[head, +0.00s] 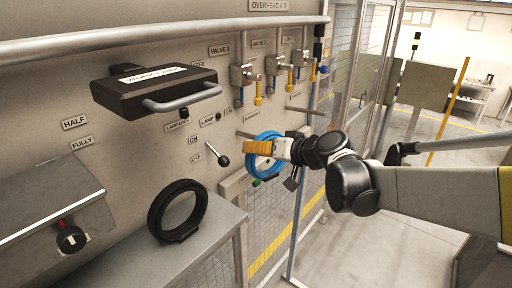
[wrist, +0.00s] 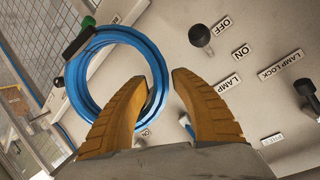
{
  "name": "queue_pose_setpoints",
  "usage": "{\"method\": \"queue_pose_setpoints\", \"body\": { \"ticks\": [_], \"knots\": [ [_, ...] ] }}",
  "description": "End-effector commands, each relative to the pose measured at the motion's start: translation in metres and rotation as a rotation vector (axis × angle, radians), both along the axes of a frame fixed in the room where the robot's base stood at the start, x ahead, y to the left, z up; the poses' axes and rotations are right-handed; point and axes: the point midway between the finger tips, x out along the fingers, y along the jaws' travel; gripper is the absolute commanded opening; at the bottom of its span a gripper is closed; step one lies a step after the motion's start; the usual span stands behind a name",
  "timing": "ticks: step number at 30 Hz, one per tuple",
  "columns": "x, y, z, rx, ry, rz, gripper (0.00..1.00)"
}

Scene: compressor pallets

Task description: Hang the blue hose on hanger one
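The blue hose (head: 265,166) is a coiled ring beside the wall panel, just below the hanger 1 label (head: 251,117). A thin grey peg (head: 244,134) shows at the ring's upper left; I cannot tell whether it passes through the ring. My gripper (head: 262,147) has orange fingers on the ring's upper part. In the wrist view the hose (wrist: 77,95) lies left of centre, with a dark green end piece at its upper left.
A second peg (head: 304,110) sticks out at upper right. A black hose ring (head: 178,211) stands on a grey cabinet (head: 200,244). A lever (head: 218,155) and a dark box with a handle (head: 155,90) project from the panel. Valves (head: 275,68) hang above.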

Motion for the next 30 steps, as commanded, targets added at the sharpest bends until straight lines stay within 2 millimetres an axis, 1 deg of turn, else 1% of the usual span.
{"method": "queue_pose_setpoints", "body": {
  "ticks": [5, 13, 18, 20, 21, 23, 26, 27, 29, 30],
  "knots": [
    [-0.017, -0.018, 0.009, 0.000, 0.001, -0.004, 0.31],
    [-0.056, -0.058, 0.031, 0.001, 0.000, -0.004, 0.31],
    [-0.072, -0.073, 0.040, 0.001, 0.000, -0.002, 0.31],
    [-0.076, -0.076, 0.041, -0.001, 0.001, -0.002, 0.31],
    [-0.078, -0.077, 0.038, -0.004, 0.004, -0.003, 0.31],
    [-0.083, -0.078, 0.027, -0.013, 0.013, -0.005, 0.31],
    [-0.099, -0.080, -0.012, -0.051, 0.049, -0.015, 0.31],
    [-0.108, -0.082, -0.034, -0.073, 0.070, -0.023, 0.31],
    [-0.122, -0.085, -0.070, -0.112, 0.104, -0.038, 0.31],
    [-0.132, -0.089, -0.094, -0.140, 0.128, -0.051, 0.31]
  ]
}}
